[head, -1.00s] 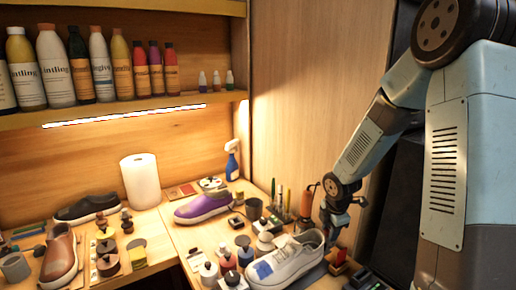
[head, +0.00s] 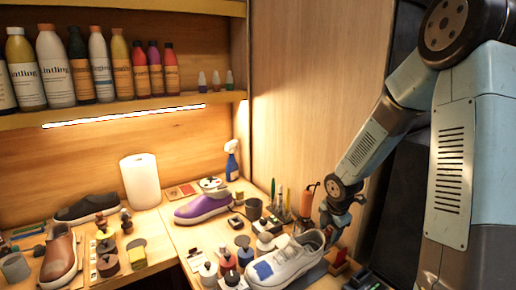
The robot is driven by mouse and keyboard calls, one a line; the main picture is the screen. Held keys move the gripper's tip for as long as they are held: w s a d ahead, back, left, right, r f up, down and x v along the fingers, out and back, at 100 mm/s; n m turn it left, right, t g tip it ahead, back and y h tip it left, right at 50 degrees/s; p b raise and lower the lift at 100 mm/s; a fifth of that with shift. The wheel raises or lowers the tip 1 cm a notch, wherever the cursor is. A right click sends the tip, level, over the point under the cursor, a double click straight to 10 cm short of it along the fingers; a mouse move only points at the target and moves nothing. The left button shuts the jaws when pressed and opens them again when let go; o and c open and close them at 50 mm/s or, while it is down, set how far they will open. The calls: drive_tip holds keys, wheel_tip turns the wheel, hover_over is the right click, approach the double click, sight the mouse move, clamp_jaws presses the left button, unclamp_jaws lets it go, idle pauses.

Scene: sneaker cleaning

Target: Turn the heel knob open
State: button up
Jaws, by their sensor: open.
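A white sneaker (head: 288,263) with a blue patch (head: 264,269) on its toe lies on the right bench, heel toward the right. My gripper (head: 329,232) points down just behind and above the heel, its jaws open. It is small in this view, and I cannot tell whether it touches anything. A small red block (head: 339,257) stands to the right of the heel. I cannot make out the heel knob; the gripper and the shoe may hide it.
Several jars and bottles (head: 227,262) crowd the bench left of the sneaker. An orange bottle (head: 307,200) stands close behind my gripper. A purple shoe (head: 201,208), a paper roll (head: 141,181) and a spray bottle (head: 231,160) are farther back.

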drive_tip(key=shift+w+d+m, duration=0.1)
drive_tip(key=shift+w+m, duration=0.35)
drive_tip(key=shift+m, duration=0.65)
drive_tip(key=m, duration=0.4)
drive_tip(key=shift+s+m+g+h, duration=0.15)
drive_tip(key=shift+m+g+h, duration=0.15)
drive_tip(key=m, duration=0.3)
drive_tip(key=shift+s+m+g, duration=0.1)
drive_tip(key=shift+m+g, duration=0.2)
drive_tip(key=m, duration=0.4)
drive_tip(key=shift+g, duration=0.3)
drive_tip(key=m, duration=0.5)
drive_tip(key=shift+g, duration=0.4)
drive_tip(key=m+y, duration=0.1)
drive_tip(key=m, duration=0.5)
drive_tip(key=shift+m, duration=0.4)
